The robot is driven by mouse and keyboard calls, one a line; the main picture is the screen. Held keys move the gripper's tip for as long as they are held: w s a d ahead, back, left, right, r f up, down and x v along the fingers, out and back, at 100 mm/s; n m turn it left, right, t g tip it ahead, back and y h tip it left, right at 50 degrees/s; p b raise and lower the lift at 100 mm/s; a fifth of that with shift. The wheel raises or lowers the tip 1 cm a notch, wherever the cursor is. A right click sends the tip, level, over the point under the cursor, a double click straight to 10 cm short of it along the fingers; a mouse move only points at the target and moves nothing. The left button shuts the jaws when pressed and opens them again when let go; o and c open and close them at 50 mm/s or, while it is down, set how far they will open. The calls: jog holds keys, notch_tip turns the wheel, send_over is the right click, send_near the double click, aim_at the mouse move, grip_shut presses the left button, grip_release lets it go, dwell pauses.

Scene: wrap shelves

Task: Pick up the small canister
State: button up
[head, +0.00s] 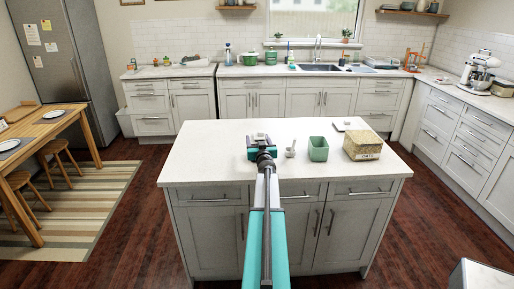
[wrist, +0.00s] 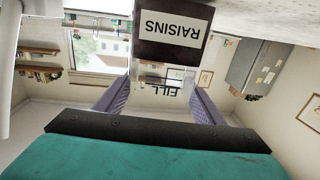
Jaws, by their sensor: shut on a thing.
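The small canister (wrist: 146,45) shows in the wrist view, which is upside down. It has a dark part with a white "RAISINS" label, and a clearer part marked "FILL" lies between the fingers. My gripper (wrist: 160,85) is shut on it with the purple fingers at either side.
The white island (head: 215,165) also holds a white scoop-like thing (head: 290,150), a green open container (head: 318,149) and a tan box (head: 362,146). A flat pale thing (head: 350,125) lies behind the box. The island's left part is clear.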

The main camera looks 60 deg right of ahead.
jog(key=shift+r+p, duration=0.3)
jog(key=shift+r, duration=0.55)
jog(key=s+a+r+p, duration=0.1)
jog(key=s+a+r, duration=0.2)
jog(key=s+a, duration=0.6)
jog(key=s, duration=0.3)
jog(key=shift+s+a+r, duration=0.15)
jog(key=shift+s+a, duration=0.15)
jog(key=shift+s, duration=0.1)
jog(key=shift+w, duration=0.15)
dwell(0.3)
